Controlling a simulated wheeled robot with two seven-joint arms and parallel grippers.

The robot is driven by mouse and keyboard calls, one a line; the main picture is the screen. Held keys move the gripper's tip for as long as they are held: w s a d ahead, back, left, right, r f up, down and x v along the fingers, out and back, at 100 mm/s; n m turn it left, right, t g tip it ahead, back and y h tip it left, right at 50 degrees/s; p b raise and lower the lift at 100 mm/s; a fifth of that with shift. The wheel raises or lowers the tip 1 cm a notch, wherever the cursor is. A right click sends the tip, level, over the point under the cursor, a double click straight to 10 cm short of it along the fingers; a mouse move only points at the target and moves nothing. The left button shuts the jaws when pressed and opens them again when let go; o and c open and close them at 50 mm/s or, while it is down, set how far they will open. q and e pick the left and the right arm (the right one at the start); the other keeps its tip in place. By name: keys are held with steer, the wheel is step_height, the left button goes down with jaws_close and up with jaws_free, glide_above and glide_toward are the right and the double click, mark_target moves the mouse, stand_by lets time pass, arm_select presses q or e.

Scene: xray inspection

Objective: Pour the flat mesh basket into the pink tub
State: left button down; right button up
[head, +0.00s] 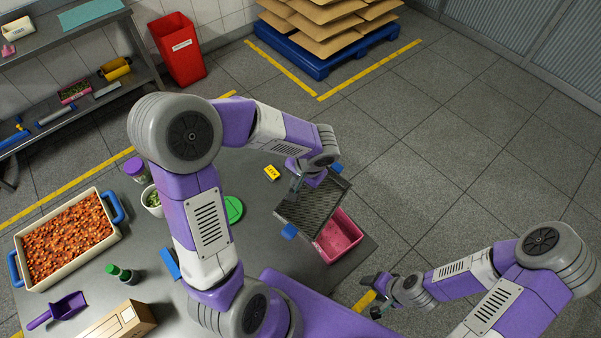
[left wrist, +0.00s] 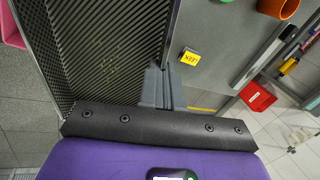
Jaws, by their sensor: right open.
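The flat mesh basket (head: 318,207) is dark with blue end handles and is held tilted at the table's right edge. It overlaps the pink tub (head: 345,250) in the head view, hiding part of the tub's inside. My left gripper (head: 296,186) is at the basket's far left rim. In the left wrist view its grey fingers (left wrist: 160,87) are close together at the edge of the mesh (left wrist: 100,50), which looks mostly bare with a faint greenish patch. What lies in the tub is unclear. My right gripper (head: 376,297) is open and empty, off the table's front right edge.
A yellow labelled block (head: 271,172) lies near the basket. A green disc (head: 233,209), a white pot (head: 152,201), a tray of orange pieces (head: 65,238), a purple scoop (head: 60,309) and a cardboard box (head: 120,322) occupy the table. The floor at right is clear.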

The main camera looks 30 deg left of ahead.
arm_select(q)
steer(key=shift+w+a+p, duration=0.1)
steer(key=shift+a+p, duration=0.05)
steer(key=shift+p, duration=0.25)
steer(key=shift+s+a+f+h+p, duration=0.1)
steer(key=shift+s+a+h+p, duration=0.1)
steer(key=shift+h+p, duration=0.9)
steer(key=shift+w+a+f+h+p, duration=0.2)
steer(key=shift+f+h+p, duration=0.1)
steer(key=shift+p, duration=0.9)
steer(key=shift+f+p, duration=0.15)
steer(key=shift+p, duration=0.3)
